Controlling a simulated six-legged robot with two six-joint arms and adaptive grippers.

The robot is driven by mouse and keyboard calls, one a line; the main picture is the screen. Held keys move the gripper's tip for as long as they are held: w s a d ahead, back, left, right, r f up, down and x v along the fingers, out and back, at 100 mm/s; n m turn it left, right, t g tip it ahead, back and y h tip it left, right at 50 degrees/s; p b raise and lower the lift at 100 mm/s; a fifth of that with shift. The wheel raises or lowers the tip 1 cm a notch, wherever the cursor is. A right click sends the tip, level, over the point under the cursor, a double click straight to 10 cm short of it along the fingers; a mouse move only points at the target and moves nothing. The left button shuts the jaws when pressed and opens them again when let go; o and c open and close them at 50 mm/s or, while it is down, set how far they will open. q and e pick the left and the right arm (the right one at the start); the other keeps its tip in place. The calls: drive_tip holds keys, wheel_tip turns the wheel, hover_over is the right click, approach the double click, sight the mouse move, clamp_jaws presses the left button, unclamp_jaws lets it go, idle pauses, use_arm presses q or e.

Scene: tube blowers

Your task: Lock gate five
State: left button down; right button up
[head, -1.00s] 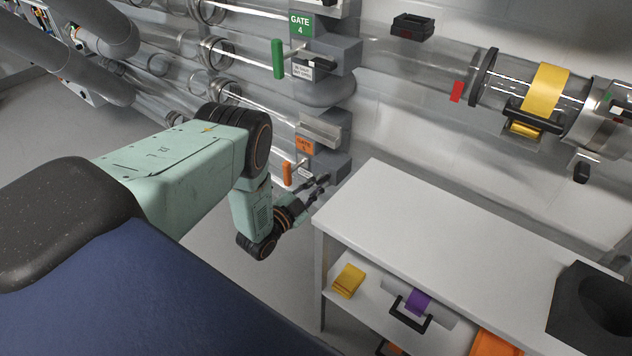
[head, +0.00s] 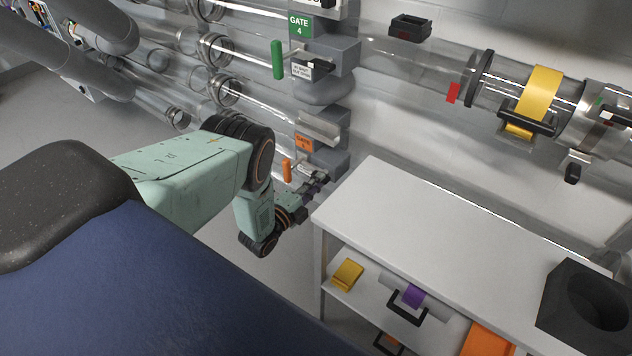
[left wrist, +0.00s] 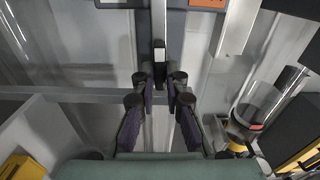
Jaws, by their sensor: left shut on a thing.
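Gate five is the lower grey gate housing with an orange label (head: 304,143) and an orange handle (head: 287,171). My left gripper (head: 322,180) is at this housing, just below and right of the label. In the left wrist view, my left gripper (left wrist: 161,82) is shut on the dark end of gate five's latch (left wrist: 160,62), which lies between its fingertips. The orange label (left wrist: 207,3) shows at that view's top edge. The fingers hide much of the latch in the head view. My right gripper is not in view.
Gate four, with a green label (head: 300,26) and green handle (head: 278,59), is directly above. A white table (head: 430,215) stands close to the right of my gripper, with yellow, purple and orange items on its lower shelf. Clear tubes run along the wall.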

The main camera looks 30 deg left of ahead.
use_arm(q)
drive_tip(key=shift+s+f+m, duration=0.1)
drive_tip(key=shift+m, duration=0.4)
drive_tip(key=c, duration=1.4)
unclamp_jaws()
drive_tip(key=s, duration=0.8)
drive_tip(key=s+a, duration=0.1)
drive_tip(key=s, duration=0.3)
